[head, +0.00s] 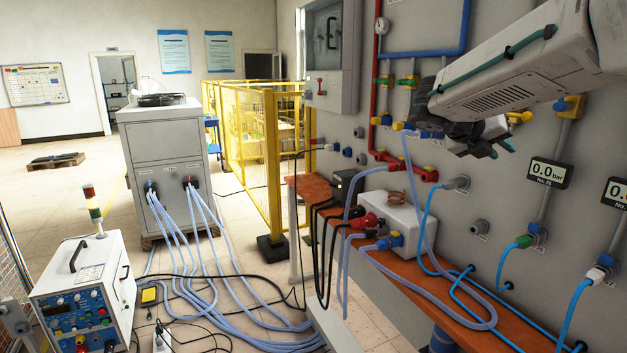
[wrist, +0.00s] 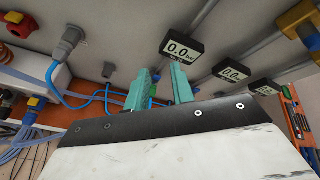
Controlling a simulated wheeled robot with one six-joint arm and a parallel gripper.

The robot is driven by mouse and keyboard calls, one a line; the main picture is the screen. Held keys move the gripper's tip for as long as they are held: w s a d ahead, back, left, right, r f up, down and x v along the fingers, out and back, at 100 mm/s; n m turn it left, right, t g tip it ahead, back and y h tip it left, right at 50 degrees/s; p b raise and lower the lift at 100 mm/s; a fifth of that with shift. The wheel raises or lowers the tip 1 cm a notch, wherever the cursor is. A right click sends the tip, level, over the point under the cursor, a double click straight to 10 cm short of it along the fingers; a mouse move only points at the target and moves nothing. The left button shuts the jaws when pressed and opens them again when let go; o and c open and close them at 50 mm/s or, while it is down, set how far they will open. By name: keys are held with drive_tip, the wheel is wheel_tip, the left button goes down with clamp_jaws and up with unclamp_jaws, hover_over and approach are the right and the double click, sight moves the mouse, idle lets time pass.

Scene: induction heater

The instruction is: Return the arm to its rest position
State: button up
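My arm reaches in from the upper right of the head view, in front of the grey wall panel (head: 400,150). My gripper (head: 500,150) is at its end, over the right part of the panel and above the orange shelf. In the wrist view my gripper (wrist: 160,72) shows two teal fingers standing apart with a gap between them. I see nothing held in the gap; panel and a green fitting show behind it. Whether the fingers touch anything on the panel cannot be told.
The orange shelf (head: 440,305) carries a white box (head: 385,228) with hoses. Pressure displays (head: 549,173), valves and blue hoses crowd the panel. A grey cabinet (head: 165,165), a control unit (head: 85,295) and a yellow fence (head: 262,150) stand left. Hoses cover the floor between.

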drive_tip(key=s+a+f+m+g+y, duration=0.1)
drive_tip(key=s+a+f+m+y, duration=0.3)
drive_tip(key=s+m, duration=0.6)
drive_tip(key=s+a+f+m+g+y, duration=0.1)
drive_tip(key=s+a+f+m+y, duration=0.3)
drive_tip(key=s+m, duration=0.6)
drive_tip(key=s+a+f+m+g+y, duration=0.1)
drive_tip(key=s+a+f+m+y, duration=0.3)
drive_tip(key=s, duration=1.1)
wheel_tip(320, 180, down, 4)
drive_tip(key=m, duration=0.5)
drive_tip(key=shift+s+a+r+m, duration=0.15)
drive_tip(key=shift+s+r+m, duration=0.05)
drive_tip(key=shift+s+m, duration=0.2)
